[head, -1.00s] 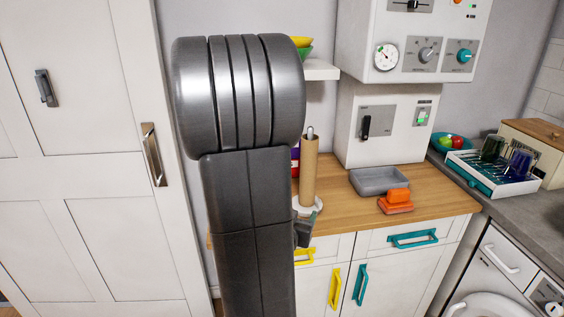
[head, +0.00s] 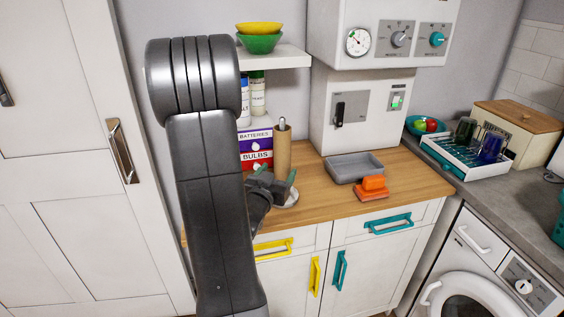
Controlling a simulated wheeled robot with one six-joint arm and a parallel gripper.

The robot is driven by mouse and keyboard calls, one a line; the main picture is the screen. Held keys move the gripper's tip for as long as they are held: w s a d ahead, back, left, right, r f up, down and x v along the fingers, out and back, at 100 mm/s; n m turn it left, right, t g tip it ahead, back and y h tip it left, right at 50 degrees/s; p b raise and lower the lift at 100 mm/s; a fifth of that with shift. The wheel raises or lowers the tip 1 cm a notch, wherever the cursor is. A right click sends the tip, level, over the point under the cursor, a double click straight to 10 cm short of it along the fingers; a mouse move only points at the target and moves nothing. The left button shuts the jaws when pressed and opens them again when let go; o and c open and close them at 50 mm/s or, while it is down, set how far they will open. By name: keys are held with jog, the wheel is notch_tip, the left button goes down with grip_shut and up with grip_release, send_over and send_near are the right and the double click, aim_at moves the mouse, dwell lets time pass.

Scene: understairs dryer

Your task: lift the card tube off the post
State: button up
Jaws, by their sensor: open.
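The brown card tube (head: 283,152) stands upright on the metal post (head: 282,122), whose rounded tip shows above the tube's top. The white round base (head: 290,199) of the post rests on the wooden counter, partly hidden by my gripper. My gripper (head: 277,176) is open, low at the tube's bottom end. Its green-tipped fingers point up and away, one to each side of the tube's lower part in the picture. I cannot tell whether they are around the tube or just in front of it.
Boxes marked batteries (head: 255,138) and bulbs (head: 257,158) stand close behind the tube at left. A grey tray (head: 354,168) and an orange block (head: 371,185) lie to its right. A shelf (head: 285,58) with bowls (head: 260,42) hangs above, behind the tube.

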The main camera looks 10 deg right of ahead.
aim_at(284, 165)
jog(key=p+x, duration=0.1)
jog(key=x, duration=0.4)
jog(key=shift+d, duration=0.25)
jog(key=c, duration=1)
